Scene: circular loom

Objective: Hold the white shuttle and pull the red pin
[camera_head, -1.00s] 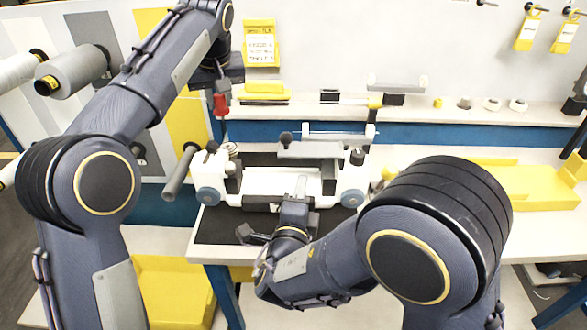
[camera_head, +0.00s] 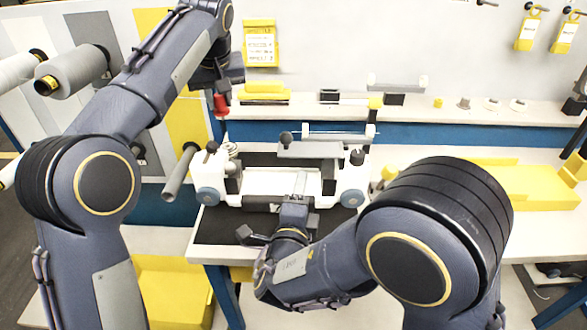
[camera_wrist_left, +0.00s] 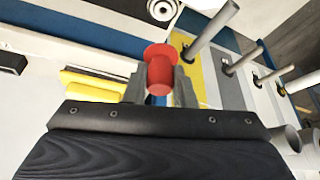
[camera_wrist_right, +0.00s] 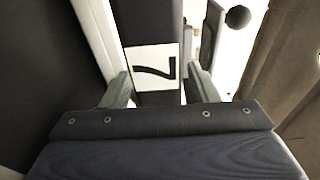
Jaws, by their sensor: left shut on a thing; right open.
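The white shuttle (camera_head: 262,181) lies on the dark mat in the middle of the bench. My left gripper (camera_wrist_left: 159,75) is shut on the red pin (camera_wrist_left: 157,73), whose red head also shows in the head view (camera_head: 220,105) above the shuttle's left end. The pin's lower end is too small to tell clear of the shuttle. My right gripper (camera_wrist_right: 160,90) is open at the front middle of the shuttle. Its fingers stand on either side of a dark bar with a white label (camera_wrist_right: 152,67) marked 7; I cannot tell whether they touch it.
The dark mat (camera_head: 222,228) has bare room at its front left. A shelf (camera_head: 420,112) with small parts runs behind. A grey roller (camera_head: 180,172) sticks out left of the shuttle. Yellow trays (camera_head: 530,188) stand at the right.

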